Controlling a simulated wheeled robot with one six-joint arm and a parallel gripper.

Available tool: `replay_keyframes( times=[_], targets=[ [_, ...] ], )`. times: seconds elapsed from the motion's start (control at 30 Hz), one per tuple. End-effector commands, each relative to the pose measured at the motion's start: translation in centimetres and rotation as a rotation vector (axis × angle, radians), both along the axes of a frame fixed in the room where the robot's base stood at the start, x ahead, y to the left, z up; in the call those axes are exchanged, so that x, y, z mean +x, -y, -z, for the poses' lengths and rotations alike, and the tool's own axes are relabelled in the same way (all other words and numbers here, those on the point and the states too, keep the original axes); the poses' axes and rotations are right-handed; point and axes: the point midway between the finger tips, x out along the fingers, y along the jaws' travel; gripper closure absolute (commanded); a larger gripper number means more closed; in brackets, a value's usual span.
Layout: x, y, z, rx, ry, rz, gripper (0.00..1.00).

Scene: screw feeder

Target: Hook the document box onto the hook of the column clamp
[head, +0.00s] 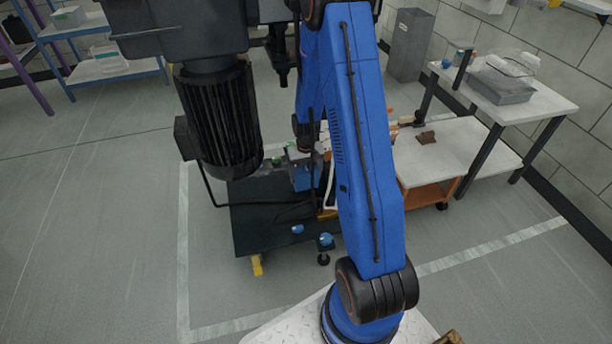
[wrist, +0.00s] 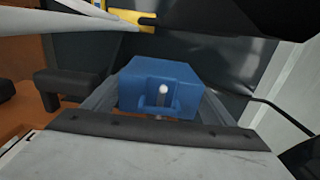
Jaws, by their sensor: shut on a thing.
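A blue box (wrist: 160,72), which I take to be the document box, sits between the two grey fingers of my gripper (wrist: 162,92) in the wrist view. The gripper is shut on it. Its near face has a recess with a small white peg-like part; I cannot tell what that part belongs to. In the head view the blue box (head: 302,178) shows just left of my blue arm, low beside the machine and above its dark base. My arm hides part of this area. I cannot make out the column clamp or its hook clearly in either view.
A large black motor (head: 222,120) hangs at the left of the machine. The dark base plate (head: 255,222) lies below. An orange cart with a grey top (head: 470,160) and a side table (head: 545,100) stand right. Pale bars cross the wrist view's top left. The left floor is clear.

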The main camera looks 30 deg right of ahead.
Motion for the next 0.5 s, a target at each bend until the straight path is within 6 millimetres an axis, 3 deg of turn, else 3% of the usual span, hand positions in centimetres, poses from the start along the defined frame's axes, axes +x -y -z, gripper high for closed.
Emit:
replay_keyframes(
  times=[0.47, 0.5],
  targets=[
    [-0.01, 0.0, 0.0, 0.0, 0.0, 0.0, 0.49],
    [-0.01, 0.0, 0.0, 0.0, 0.0, 0.0, 0.15]
  ],
)
